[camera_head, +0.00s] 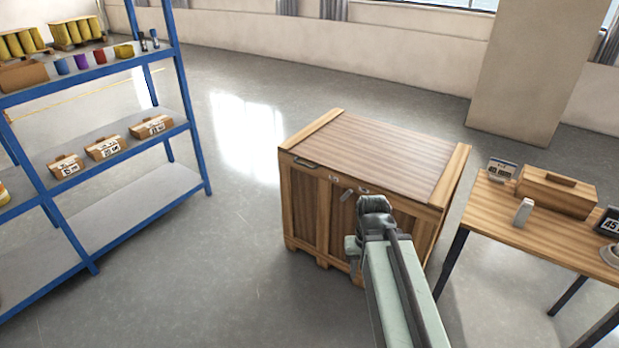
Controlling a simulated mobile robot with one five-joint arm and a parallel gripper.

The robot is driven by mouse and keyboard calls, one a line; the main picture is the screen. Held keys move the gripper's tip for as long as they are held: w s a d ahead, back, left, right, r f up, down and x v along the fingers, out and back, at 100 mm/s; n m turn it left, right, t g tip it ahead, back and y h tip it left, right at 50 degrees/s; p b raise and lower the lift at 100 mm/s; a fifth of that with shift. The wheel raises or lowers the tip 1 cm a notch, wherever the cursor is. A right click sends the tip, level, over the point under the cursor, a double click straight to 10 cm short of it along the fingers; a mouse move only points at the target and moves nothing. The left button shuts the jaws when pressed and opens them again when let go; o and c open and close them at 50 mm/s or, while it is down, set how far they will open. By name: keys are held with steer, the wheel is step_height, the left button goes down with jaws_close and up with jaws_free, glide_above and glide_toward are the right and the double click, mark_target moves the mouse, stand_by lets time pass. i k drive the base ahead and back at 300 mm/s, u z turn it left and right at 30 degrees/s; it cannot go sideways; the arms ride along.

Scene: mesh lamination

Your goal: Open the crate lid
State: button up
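The wooden crate (305,215) stands on the floor in the middle of the view. Its lid (385,150) lies flat and closed on top, with lighter wood strips at its left and right ends. A small metal handle or latch (307,163) sits near the front left top edge. My arm reaches up from the bottom right, and its end is in front of the crate's front face.
A blue shelf unit (190,120) with small boxes (104,147) and coloured rolls stands at the left. A wooden table (535,238) stands close to the crate's right, bearing a wooden box (556,190) and small devices. A pillar (530,75) rises behind. Floor between shelf and crate is clear.

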mark_target(424, 169)
steer(key=u, duration=0.3)
steer(key=i, duration=0.9)
steer(key=u, duration=0.7)
steer(key=i, duration=0.6)
steer(key=u, duration=0.25)
steer(key=k, duration=0.75)
steer(key=u, duration=0.2)
steer(key=i, duration=0.75)
steer(key=z, duration=0.1)
